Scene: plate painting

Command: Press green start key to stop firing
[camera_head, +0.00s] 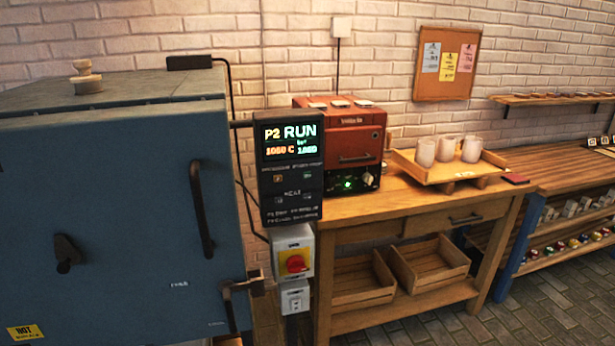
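The dark kiln controller (290,165) hangs on the right side of the blue kiln (110,220). Its lit display (291,140) reads P2 RUN, with 1060 C in orange and a similar number beside it. Small keys sit below the display. The upper left key (278,178) has an orange mark, and the upper right key (307,175) looks faintly green. The key markings are too small to read surely, so I cannot tell which is the start key. Neither of my grippers is in view.
A red rotary switch (296,263) on a grey box is below the controller. Right of it stands a wooden bench (440,212) with a red unit (340,135) and a tray (449,171) of cups. Open crates (430,262) sit underneath. The tiled floor at right is clear.

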